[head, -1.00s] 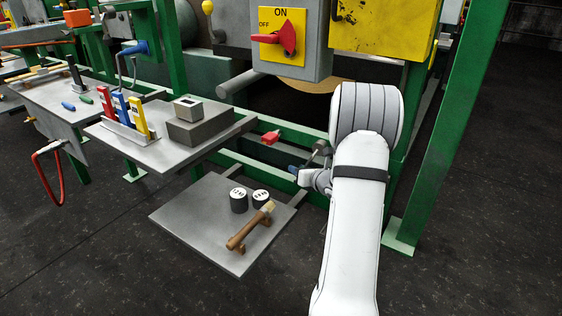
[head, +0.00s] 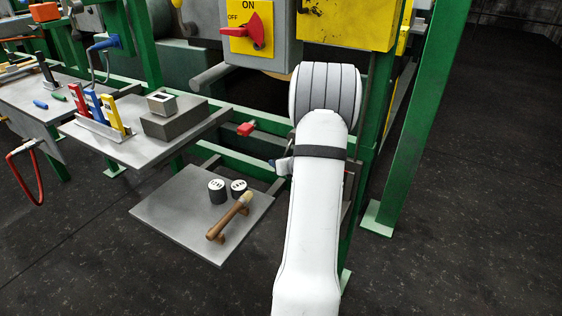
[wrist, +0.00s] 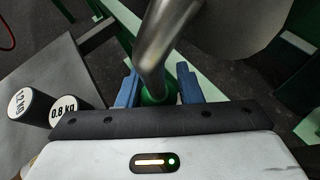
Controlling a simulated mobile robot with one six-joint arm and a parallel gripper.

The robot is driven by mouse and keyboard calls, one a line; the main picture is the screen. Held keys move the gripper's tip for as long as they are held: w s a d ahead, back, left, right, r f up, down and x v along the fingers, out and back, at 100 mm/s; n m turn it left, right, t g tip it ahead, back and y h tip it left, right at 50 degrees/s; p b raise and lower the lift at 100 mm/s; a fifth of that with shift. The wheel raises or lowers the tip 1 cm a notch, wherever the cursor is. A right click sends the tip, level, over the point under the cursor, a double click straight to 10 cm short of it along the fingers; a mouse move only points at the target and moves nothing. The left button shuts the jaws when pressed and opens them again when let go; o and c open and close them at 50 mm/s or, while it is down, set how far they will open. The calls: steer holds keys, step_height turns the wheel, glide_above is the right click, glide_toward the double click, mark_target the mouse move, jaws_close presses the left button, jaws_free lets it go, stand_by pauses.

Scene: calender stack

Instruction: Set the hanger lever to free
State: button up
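In the wrist view, a bare metal bar (wrist: 158,45) with a green rounded end (wrist: 158,97) reaches down between the blue fingers of my gripper (wrist: 157,80). It looks like the hanger lever, but I see no label. The fingers stand apart, one on each side; the green end nearly fills the gap. I cannot tell whether they press on it. In the head view, my white arm hides most of my gripper (head: 283,164) and the bar.
A low grey plate (head: 165,210) holds two black weights with white tops (head: 217,190) and a brown wooden-handled tool (head: 222,225). A grey shelf (head: 140,152) is above it. A switch box with a red knob (head: 256,31) and a green post (head: 410,130) stand close to my arm.

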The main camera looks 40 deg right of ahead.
steer(key=o, duration=0.4)
steer(key=shift+c, duration=0.2)
steer(key=shift+s, duration=0.1)
steer(key=p+v, duration=0.1)
steer(key=v, duration=0.6)
steer(key=shift+s+p, duration=0.35)
steer(key=shift+r, duration=0.1)
